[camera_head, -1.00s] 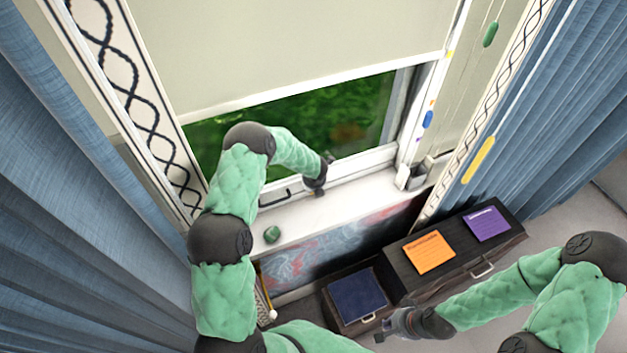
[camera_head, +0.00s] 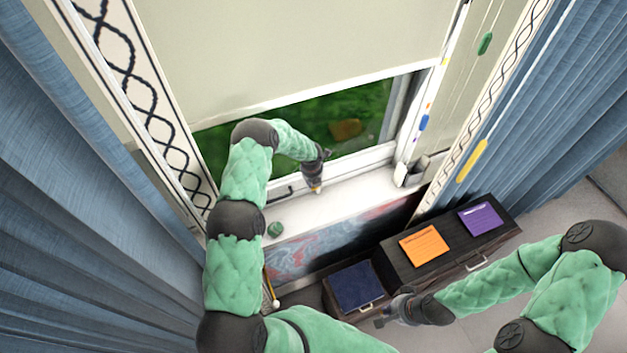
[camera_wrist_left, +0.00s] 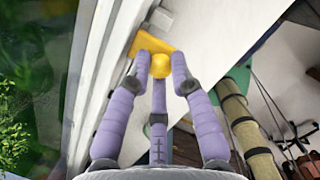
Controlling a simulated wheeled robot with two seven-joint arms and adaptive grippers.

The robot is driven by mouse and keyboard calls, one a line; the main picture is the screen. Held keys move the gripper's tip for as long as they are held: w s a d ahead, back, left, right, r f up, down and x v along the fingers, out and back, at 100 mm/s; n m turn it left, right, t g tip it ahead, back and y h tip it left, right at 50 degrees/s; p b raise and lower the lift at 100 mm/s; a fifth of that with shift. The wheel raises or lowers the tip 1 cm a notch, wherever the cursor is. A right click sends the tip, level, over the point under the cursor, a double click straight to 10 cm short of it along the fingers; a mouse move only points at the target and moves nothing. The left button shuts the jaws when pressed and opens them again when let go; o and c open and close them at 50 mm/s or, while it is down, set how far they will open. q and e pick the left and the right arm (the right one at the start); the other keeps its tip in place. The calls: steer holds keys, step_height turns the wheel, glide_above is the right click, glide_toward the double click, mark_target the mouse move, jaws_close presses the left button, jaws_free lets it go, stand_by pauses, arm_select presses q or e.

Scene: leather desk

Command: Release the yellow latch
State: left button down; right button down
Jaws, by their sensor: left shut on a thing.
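The yellow latch (camera_wrist_left: 150,46) sits on the white window frame in the left wrist view, a flat bar with a round knob. My left gripper (camera_wrist_left: 160,68) is shut on the knob, its lilac fingers on both sides and a third below. In the head view, my left gripper (camera_head: 315,187) points down at the bottom window rail above the sill, with a tiny patch of the yellow latch (camera_head: 316,189) at its tips. The rest of the latch is hidden there. My right gripper (camera_head: 386,318) hangs by the dark boxes, away from the window; its fingers are too small to read.
A white sill (camera_head: 345,197) carries a small green object (camera_head: 275,229) and a grey cup-like holder (camera_head: 415,172). A dark handle (camera_head: 283,192) is on the window rail. Orange (camera_head: 424,245) and purple (camera_head: 480,219) sheets lie on a dark cabinet. Blue curtains hang on both sides.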

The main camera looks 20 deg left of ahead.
stand_by(0.5)
arm_select(q)
steer(key=c, duration=1.1)
jaws_free()
steer(key=shift+r, duration=0.15)
step_height(320, 180, up, 12)
steer(key=s, duration=0.2)
steer(key=shift+s+d+f, duration=0.15)
steer(key=shift+d+f, duration=0.05)
steer(key=shift+d, duration=0.05)
